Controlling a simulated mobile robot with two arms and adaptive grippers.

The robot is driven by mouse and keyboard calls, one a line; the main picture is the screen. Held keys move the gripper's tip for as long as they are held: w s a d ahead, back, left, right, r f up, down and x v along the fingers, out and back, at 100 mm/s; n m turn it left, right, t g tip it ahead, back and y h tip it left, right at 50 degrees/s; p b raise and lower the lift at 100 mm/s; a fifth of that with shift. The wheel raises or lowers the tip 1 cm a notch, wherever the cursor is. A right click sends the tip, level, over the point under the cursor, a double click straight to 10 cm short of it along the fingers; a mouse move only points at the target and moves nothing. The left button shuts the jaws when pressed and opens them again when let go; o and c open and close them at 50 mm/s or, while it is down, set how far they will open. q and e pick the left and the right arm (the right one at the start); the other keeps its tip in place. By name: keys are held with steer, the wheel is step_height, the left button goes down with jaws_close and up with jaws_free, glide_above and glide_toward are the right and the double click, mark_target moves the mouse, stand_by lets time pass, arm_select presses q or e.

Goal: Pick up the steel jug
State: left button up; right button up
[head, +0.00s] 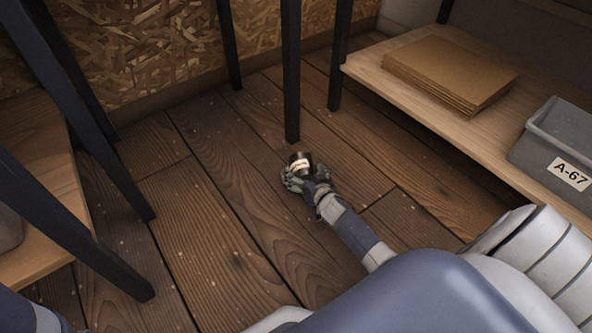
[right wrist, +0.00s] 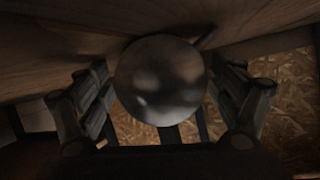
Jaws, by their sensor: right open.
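The gripper's fingers partly hide the jug's lower part in the head view. My left gripper is not in view.
A black shelf post (head: 291,75) stands just behind the jug. On the right, a wooden shelf (head: 368,72) holds flat brown cardboard (head: 448,72) and a grey bin (head: 545,155) labelled A-67. Another rack (head: 60,200) stands on the left. The floor (head: 200,225) between is clear.

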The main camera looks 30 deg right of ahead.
steer(key=shift+w+f, duration=0.1)
steer(key=shift+c, duration=1.1)
steer(key=c, duration=1.1)
steer(key=shift+r, duration=0.25)
